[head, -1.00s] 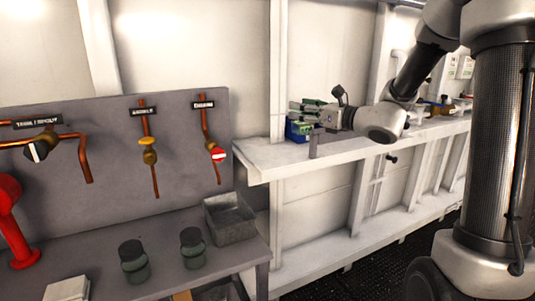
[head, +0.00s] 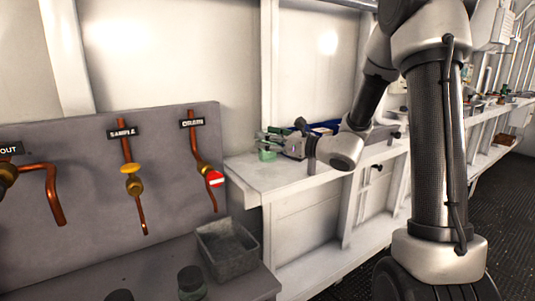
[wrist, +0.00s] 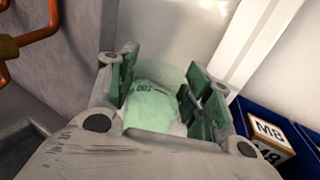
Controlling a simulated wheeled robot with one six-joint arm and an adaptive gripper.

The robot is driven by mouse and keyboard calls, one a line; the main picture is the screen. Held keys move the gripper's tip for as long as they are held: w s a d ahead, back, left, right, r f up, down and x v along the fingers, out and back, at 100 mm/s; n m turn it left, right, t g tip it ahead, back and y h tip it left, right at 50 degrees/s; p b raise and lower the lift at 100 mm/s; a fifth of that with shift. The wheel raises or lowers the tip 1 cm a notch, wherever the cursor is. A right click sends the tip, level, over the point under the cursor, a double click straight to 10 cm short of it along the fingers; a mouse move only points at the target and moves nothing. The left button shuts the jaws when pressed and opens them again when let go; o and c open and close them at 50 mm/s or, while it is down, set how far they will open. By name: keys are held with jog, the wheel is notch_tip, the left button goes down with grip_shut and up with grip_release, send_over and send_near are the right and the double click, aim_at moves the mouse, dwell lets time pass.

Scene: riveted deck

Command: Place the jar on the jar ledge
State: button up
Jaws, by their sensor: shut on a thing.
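My gripper (head: 272,143) is shut on a pale green, see-through jar (head: 266,155) with dark lettering. In the wrist view the jar (wrist: 152,98) sits between the green-padded fingers, its lower part hidden by the gripper body. In the head view the jar is low over the near left part of a white wall ledge (head: 255,180). I cannot tell whether it touches the ledge. No label marks which surface is the jar ledge.
A blue bin (wrist: 258,126) with an M8-marked box (wrist: 271,139) is right of the gripper. A grey panel (head: 85,180) with copper pipes and valves stands left. Below are a metal tray (head: 228,248) and dark lidded jars (head: 191,283). The ledge's front left is clear.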

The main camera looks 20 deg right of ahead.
aim_at(269, 151)
jog(key=shift+f, duration=2.05)
jog(key=shift+f, duration=0.15)
jog(key=o, duration=0.9)
